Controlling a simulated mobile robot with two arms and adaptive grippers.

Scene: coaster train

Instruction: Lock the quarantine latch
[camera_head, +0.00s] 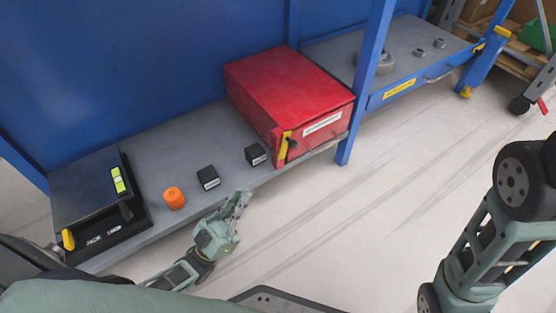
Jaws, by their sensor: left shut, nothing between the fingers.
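A red box (280,88) with a white label stands on the grey shelf; the label's text is too small to read. A yellow latch handle (284,146) stands upright at the left end of its front face, with a small dark part beside it. The lid looks closed. I cannot tell whether the latch is locked. My left gripper (244,196) is shut and empty, in front of the shelf edge, below and left of the latch and apart from it. My right arm comes in at the right edge; its gripper is out of view.
On the grey shelf (225,131) stand two small black blocks (208,177) (255,154), an orange cylinder (173,198) and a black tray (105,240) with a yellow-green level (118,180). A blue post (366,85) rises right of the box. The floor in front is clear.

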